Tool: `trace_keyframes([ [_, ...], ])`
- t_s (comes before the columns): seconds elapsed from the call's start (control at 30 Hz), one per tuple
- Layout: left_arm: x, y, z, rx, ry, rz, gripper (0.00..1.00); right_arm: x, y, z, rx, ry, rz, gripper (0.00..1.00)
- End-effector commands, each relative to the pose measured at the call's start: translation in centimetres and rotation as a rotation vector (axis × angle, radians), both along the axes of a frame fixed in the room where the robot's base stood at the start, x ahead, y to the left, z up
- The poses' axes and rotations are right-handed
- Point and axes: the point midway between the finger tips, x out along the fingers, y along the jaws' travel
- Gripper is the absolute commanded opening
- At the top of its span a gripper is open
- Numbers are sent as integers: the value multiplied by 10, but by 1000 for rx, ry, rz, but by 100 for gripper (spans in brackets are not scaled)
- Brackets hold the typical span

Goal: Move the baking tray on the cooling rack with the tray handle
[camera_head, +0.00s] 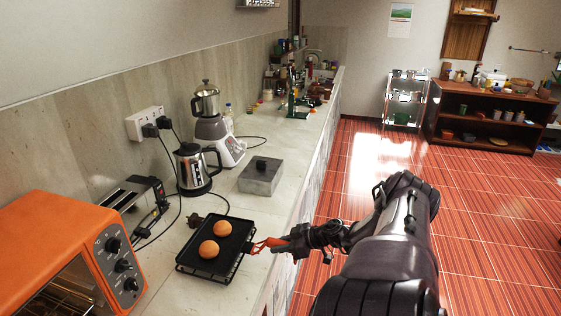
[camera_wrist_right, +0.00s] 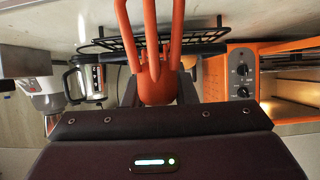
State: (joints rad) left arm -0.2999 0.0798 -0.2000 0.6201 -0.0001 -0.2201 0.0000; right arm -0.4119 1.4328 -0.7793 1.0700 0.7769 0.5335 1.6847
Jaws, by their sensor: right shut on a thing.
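The black baking tray (camera_head: 232,245) lies on the counter in front of the toaster, with two round buns (camera_head: 209,249) on it. A black wire cooling rack (camera_wrist_right: 112,43) shows in the right wrist view; the head view does not clearly separate it from the tray. My right gripper (camera_head: 287,243) is at the counter's front edge, right of the tray, shut on the orange tray handle (camera_head: 262,245). In the right wrist view the handle (camera_wrist_right: 158,85) sits between the fingers and its prongs reach toward the rack and tray. Whether the prongs grip the tray is unclear. My left gripper is out of view.
An orange oven (camera_head: 62,250) stands at the near left, with a toaster (camera_head: 135,205) behind it. A kettle (camera_head: 193,170), a blender (camera_head: 212,130) and a grey lidded box (camera_head: 261,176) stand beyond the tray. Bare counter (camera_head: 165,285) lies left of the tray.

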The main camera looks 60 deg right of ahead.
Motion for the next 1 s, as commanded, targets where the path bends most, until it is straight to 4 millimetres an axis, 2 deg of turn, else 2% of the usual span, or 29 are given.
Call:
trace_keyframes([
  [0.5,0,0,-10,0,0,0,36,1,0,-14,0,-4,0,0],
  [1.0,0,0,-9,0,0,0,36,1,0,-15,-2,1,1,0],
])
